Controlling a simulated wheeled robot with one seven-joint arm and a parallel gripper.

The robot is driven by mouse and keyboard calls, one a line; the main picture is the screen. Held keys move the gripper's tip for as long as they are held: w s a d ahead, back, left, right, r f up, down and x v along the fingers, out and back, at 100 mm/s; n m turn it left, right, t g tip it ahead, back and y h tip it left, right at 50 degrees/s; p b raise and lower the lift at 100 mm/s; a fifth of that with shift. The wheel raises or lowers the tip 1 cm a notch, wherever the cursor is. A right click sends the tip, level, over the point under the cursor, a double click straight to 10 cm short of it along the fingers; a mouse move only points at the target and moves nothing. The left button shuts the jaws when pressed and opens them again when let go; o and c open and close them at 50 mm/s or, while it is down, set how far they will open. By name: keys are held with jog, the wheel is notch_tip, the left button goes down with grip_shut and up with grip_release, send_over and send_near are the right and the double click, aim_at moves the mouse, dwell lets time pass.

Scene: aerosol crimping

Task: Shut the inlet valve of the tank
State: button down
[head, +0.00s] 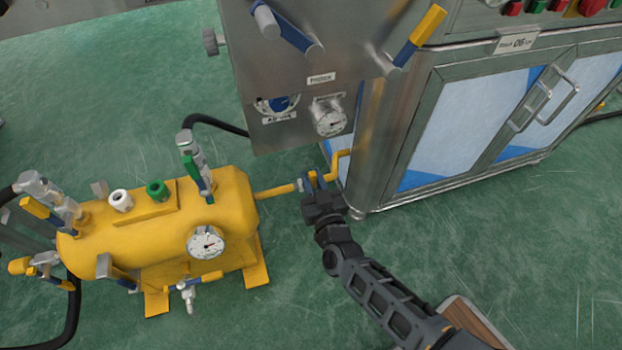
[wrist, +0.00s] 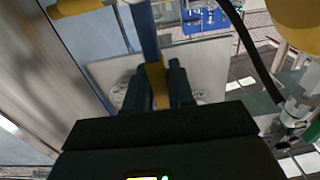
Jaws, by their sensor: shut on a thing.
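The yellow tank (head: 150,225) stands on the floor at the left of the head view. A yellow pipe (head: 273,191) runs from its right end towards the steel machine, with a small valve (head: 299,185) on it. My gripper (head: 314,184) is at this valve, beside the machine's lower corner. In the wrist view my gripper (wrist: 157,82) is shut on a lever (wrist: 148,32), blue with a yellow part between the fingers. The fingers hide part of the lever. I cannot read any label naming this valve.
The tank also carries a green-handled valve (head: 193,168), a yellow-handled valve (head: 38,208) and a gauge (head: 205,243). The steel machine (head: 290,85) with levers and a gauge (head: 330,117) stands close above my gripper. Green floor (head: 480,240) is free at right.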

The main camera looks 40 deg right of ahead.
jog(key=shift+s+d+f, duration=0.1)
jog(key=shift+f, duration=0.05)
jog(key=c, duration=1.1)
grip_release()
jog(key=shift+o, duration=0.2)
jog(key=p+v, duration=0.1)
jog(key=v, duration=0.6)
jog(key=shift+s+p, duration=0.35)
jog(key=shift+p, duration=0.05)
